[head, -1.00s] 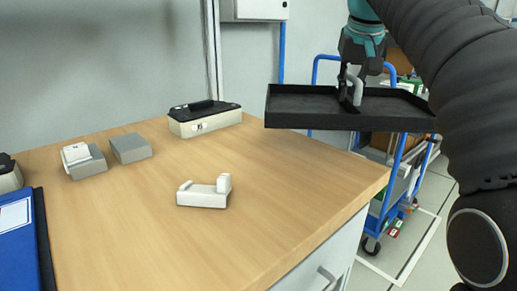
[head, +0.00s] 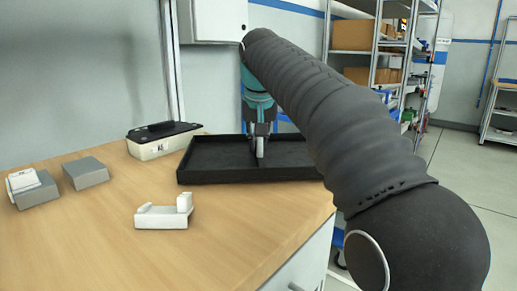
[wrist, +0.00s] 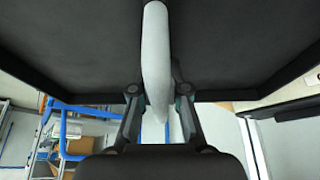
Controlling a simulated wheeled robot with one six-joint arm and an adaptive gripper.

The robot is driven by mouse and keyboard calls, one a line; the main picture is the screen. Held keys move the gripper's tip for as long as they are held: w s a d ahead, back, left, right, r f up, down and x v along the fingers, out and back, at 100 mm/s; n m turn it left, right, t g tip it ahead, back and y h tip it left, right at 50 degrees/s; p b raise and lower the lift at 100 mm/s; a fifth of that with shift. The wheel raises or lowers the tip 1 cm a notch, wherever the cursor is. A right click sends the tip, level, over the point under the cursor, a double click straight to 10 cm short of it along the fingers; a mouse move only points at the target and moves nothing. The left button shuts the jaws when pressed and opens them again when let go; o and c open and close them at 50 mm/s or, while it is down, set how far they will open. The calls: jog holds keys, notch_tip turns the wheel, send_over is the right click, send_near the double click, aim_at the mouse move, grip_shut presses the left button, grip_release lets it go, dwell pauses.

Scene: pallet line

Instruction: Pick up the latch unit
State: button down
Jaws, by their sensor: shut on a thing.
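A white piece with upright ends (head: 164,217), which I take to be the latch unit, stands on the near part of the wooden table. Nothing touches it. My gripper (head: 260,148) is away from it, to the right and farther back.
A cream case with a black lid (head: 160,146) stands left of the tray. Two grey blocks (head: 86,173) (head: 40,196) are at the left, one with a white piece on it. The wooden tabletop (head: 100,250) is clear in front. Shelving (head: 375,45) stands behind at the right.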

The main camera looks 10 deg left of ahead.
jog(key=shift+f, duration=0.3)
jog(key=shift+f, duration=0.1)
jog(key=c, duration=1.2)
grip_release()
jog(key=p+v, duration=0.3)
jog(key=v, duration=0.7)
jog(key=shift+v, duration=1.05)
jog(key=shift+s+d, duration=0.1)
jog(key=shift+d, duration=0.1)
